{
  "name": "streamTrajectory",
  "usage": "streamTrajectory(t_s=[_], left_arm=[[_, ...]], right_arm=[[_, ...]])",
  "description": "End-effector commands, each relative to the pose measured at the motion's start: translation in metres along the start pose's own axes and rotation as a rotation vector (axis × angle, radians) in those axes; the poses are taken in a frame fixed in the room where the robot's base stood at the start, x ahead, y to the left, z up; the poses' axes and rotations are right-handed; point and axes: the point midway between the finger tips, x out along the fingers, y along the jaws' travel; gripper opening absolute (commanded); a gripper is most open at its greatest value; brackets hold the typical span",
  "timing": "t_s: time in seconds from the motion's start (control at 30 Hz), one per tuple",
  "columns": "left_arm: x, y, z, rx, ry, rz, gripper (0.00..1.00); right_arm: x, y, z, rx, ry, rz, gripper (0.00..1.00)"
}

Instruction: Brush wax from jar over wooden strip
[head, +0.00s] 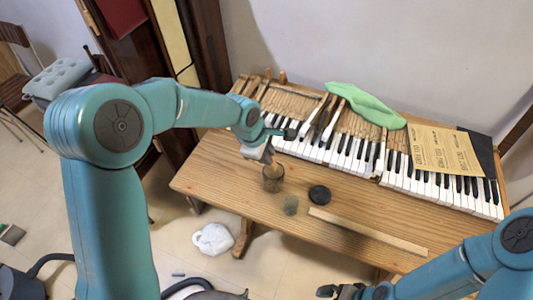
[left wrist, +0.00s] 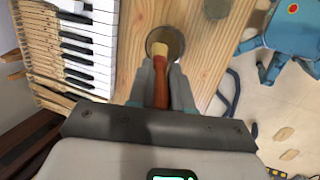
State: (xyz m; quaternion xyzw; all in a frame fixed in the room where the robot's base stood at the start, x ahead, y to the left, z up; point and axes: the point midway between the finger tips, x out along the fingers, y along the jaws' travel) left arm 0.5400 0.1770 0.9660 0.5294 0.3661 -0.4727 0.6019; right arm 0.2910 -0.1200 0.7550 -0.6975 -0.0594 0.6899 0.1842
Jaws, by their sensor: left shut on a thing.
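My left gripper (head: 267,152) is shut on a brush and sits just above the jar. In the left wrist view the brush (left wrist: 160,72) has a reddish-brown handle between the fingers, and its pale bristles point at the mouth of the jar (left wrist: 178,42). In the head view the round jar (head: 273,181) is brownish and stands near the front of the wooden table. I cannot tell how deep the bristles reach. The pale wooden strip (head: 368,231) lies flat to the right of the jar. My right gripper (head: 342,291) is at the bottom edge, dark and small; its opening is unclear.
A black round lid (head: 319,194) and a grey-green round piece (head: 290,205) lie between jar and strip.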

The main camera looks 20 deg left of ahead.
Motion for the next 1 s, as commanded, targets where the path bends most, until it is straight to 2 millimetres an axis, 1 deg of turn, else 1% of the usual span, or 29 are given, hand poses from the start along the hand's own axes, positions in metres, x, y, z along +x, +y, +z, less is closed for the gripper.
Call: streamTrajectory(t_s=[0.03,0.1,0.6,0.7,1.0], left_arm=[[-0.008,0.003,0.002,0.001,0.0,0.003,0.0],[-0.014,0.005,0.003,0.001,0.0,0.003,0.0],[-0.056,0.019,0.01,0.0,-0.001,0.006,0.0],[-0.059,0.019,0.011,0.0,0.0,0.005,0.0],[-0.058,0.019,0.01,0.0,0.0,0.005,0.0]], right_arm=[[-0.005,-0.002,0.0,0.0,0.0,0.0,1.0],[-0.008,-0.003,0.0,0.0,0.0,0.0,1.0],[-0.031,-0.011,0.001,0.0,0.0,0.0,1.0],[-0.032,-0.011,0.001,0.0,0.0,0.0,1.0],[-0.031,-0.011,0.001,0.0,0.0,0.0,1.0]])
